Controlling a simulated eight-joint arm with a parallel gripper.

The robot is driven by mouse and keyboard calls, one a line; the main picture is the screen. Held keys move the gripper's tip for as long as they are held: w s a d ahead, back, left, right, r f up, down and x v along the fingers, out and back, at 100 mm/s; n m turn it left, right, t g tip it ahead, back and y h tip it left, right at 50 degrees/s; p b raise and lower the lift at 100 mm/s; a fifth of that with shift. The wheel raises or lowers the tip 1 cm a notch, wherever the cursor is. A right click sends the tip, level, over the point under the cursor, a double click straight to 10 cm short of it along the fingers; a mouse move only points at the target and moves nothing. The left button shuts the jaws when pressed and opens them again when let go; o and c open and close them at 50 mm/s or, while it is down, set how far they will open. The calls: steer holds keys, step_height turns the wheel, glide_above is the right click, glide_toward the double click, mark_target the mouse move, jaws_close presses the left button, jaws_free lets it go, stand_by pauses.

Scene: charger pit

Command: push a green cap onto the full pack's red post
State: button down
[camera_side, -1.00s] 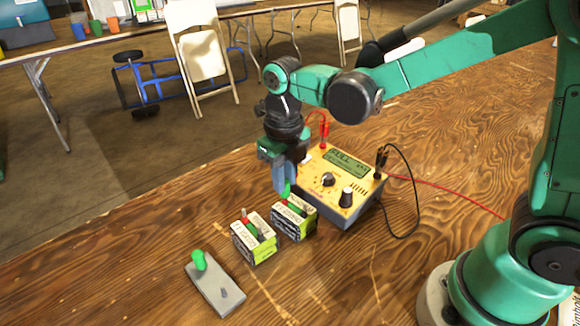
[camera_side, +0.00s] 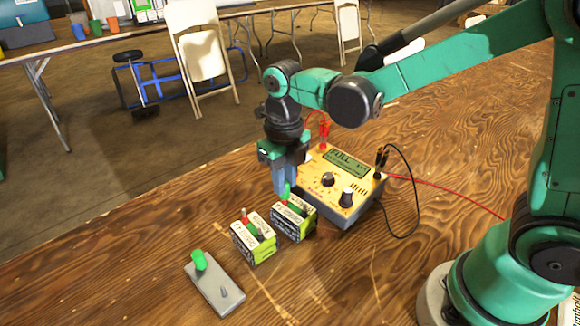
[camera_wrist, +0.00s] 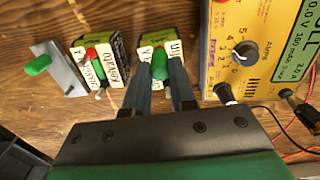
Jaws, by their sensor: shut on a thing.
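My gripper (camera_side: 285,188) points down over the right battery pack (camera_side: 294,222), next to the meter. It is shut on a green cap (camera_wrist: 160,68), which shows between the fingertips at the top of that pack. The left battery pack (camera_side: 253,240) shows a bare red post (camera_side: 244,217) and a grey post. A second green cap (camera_side: 199,260) stands on a grey holder (camera_side: 215,287) at the front left, beside an empty peg. The meter (camera_side: 340,185) reads FULL.
A black lead and a red lead run from the meter across the wooden table (camera_side: 130,265). In the wrist view the meter (camera_wrist: 222,75) is close to the right of my fingers. The table's front left is clear.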

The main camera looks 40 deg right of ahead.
steer(key=c, duration=0.7)
jaws_free()
steer(key=shift+o, duration=0.2)
steer(key=shift+o, duration=1)
steer(key=shift+r, duration=3.75)
